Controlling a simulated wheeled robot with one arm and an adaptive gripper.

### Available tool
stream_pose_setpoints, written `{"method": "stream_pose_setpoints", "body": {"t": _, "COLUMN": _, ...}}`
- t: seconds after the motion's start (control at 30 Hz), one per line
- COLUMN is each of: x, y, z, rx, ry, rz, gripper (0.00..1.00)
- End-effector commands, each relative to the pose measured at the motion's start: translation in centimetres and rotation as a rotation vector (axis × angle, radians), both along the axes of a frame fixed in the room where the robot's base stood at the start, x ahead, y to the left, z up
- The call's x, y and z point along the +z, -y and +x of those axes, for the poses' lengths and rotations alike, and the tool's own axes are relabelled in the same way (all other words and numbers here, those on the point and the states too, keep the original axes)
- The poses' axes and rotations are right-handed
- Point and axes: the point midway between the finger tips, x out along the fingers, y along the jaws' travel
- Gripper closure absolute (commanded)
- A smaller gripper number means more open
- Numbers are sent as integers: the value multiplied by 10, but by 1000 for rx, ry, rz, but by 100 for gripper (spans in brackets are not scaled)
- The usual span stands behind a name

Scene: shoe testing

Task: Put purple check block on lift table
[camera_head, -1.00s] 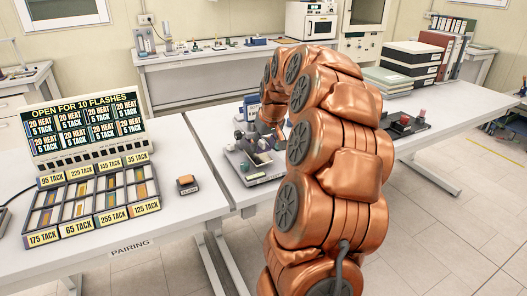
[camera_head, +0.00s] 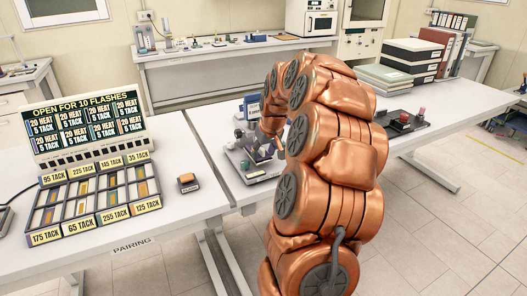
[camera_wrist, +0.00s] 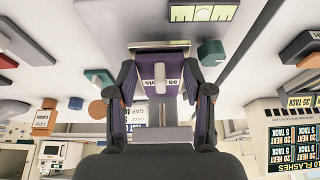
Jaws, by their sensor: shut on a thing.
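In the wrist view my gripper (camera_wrist: 165,80) is shut on a purple block (camera_wrist: 158,62), with one finger on each side of it. The block carries a pale label that is only partly readable. In the head view my copper arm reaches over the middle bench, and it hides the block and most of the gripper. A grey bench device (camera_head: 258,160) with small parts on it stands below the arm's end. I cannot tell for sure which part of it is the lift table.
A sorting tray (camera_head: 98,205) and a display board (camera_head: 85,125) stand on the left table. A small orange-topped block (camera_head: 187,182) lies near that table's right edge. Stacked boxes (camera_head: 412,65) and a dark tray (camera_head: 402,124) are on the right bench. In the wrist view a teal block (camera_wrist: 211,52) is close by.

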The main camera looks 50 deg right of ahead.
Motion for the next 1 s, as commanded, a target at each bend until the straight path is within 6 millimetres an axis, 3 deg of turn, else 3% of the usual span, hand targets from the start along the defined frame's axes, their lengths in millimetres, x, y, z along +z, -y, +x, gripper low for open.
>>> {"method": "stream_pose_setpoints", "body": {"t": 0.27, "x": -1, "y": 0, "z": 0, "rx": 0, "ry": 0, "rz": 0, "gripper": 24}}
{"method": "stream_pose_setpoints", "body": {"t": 0.7, "x": 5, "y": 0, "z": -1, "rx": 0, "ry": 2, "rz": -2, "gripper": 24}}
{"method": "stream_pose_setpoints", "body": {"t": 1.0, "x": 51, "y": -6, "z": -19, "rx": -1, "ry": 5, "rz": -4, "gripper": 24}}
